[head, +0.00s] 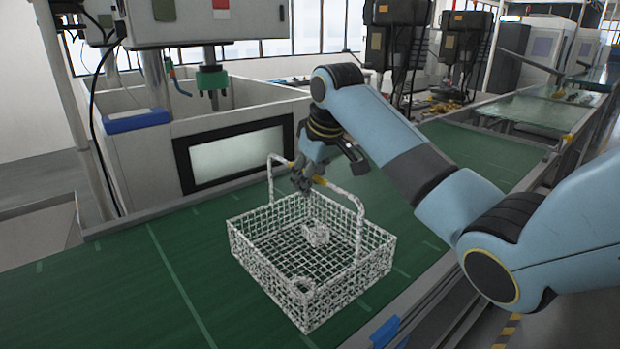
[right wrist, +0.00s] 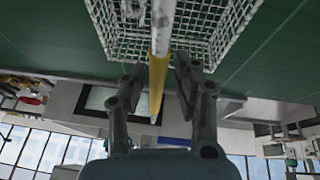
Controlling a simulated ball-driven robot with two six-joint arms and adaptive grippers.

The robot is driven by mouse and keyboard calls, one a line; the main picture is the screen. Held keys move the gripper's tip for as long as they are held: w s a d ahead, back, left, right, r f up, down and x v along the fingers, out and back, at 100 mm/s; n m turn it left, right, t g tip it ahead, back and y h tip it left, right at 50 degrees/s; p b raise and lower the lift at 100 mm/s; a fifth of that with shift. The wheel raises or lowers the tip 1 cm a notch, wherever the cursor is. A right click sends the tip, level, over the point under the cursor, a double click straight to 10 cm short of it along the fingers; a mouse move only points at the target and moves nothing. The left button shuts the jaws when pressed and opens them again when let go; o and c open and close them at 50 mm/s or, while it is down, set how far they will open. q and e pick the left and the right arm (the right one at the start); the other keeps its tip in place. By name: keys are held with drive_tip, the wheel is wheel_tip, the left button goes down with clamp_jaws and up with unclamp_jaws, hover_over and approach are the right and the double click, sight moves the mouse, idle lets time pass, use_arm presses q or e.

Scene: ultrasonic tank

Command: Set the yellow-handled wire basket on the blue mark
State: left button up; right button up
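The wire basket (head: 250,262), a white mesh box with a tall hoop handle, stands on the green belt. Yellow sections show on its handle (head: 319,181). My right gripper (head: 303,183) is at the top of the handle. In the right wrist view the yellow grip (right wrist: 158,75) runs between the two fingers of my right gripper (right wrist: 158,80), with a narrow gap on each side, so it looks open. A blue patch (head: 385,332) shows at the belt's near edge; I cannot tell whether it is the mark. My left gripper is not in view.
Small whitish pieces (head: 316,235) lie in the basket. The tank housing (head: 140,165) with a dark-framed window (head: 235,155) stands behind the belt. The green belt (head: 110,290) is clear left of the basket. A metal rail (head: 440,300) runs along the right side.

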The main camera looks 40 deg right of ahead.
drive_tip(key=b+v, duration=0.2)
drive_tip(key=v, duration=1)
drive_tip(key=shift+b, duration=0.3)
